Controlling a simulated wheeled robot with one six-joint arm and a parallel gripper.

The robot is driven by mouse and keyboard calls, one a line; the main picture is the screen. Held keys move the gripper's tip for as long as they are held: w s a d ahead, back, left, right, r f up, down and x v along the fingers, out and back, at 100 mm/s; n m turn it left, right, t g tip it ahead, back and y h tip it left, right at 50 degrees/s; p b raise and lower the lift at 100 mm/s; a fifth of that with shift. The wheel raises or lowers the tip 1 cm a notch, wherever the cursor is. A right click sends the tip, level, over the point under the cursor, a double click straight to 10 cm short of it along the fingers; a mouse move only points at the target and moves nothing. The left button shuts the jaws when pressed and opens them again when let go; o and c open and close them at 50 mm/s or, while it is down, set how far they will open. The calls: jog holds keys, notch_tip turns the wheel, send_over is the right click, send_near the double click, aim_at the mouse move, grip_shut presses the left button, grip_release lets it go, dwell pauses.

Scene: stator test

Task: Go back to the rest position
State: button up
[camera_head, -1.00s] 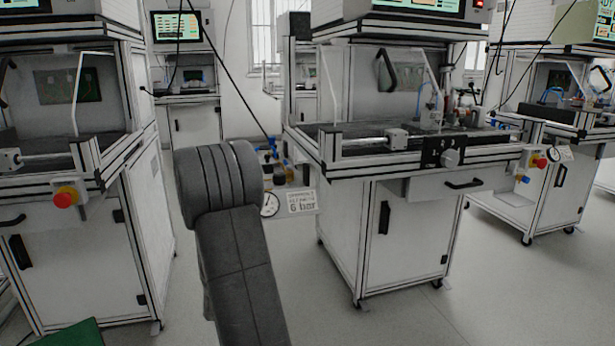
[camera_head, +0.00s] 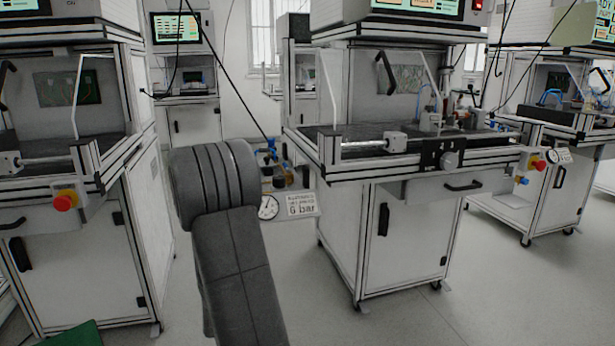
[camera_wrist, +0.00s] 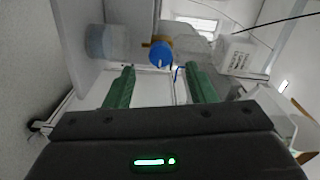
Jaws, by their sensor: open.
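My gripper (camera_wrist: 160,88) shows in the wrist view as two green fingers held apart, open, with nothing between them. Beyond the fingertips is a round blue knob (camera_wrist: 160,54) on a brass-coloured fitting, with a cloudy cylinder to its left. In the head view, my dark grey arm rises from the bottom centre to a rounded joint, and my gripper is not visible there.
A test station (camera_head: 400,160) with a bench stands right of my arm. A pressure gauge (camera_head: 268,207) and a 6 bar label (camera_head: 301,205) are beside my arm. Another station with a red button (camera_head: 65,200) is at left. Grey floor is clear at lower right.

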jog(key=v, duration=0.8)
jog(key=w+a+n+p, duration=0.1)
jog(key=w+a+n, duration=0.2)
jog(key=w+n, duration=0.8)
jog(key=shift+n, duration=3.1)
jog(key=shift+w, duration=0.15)
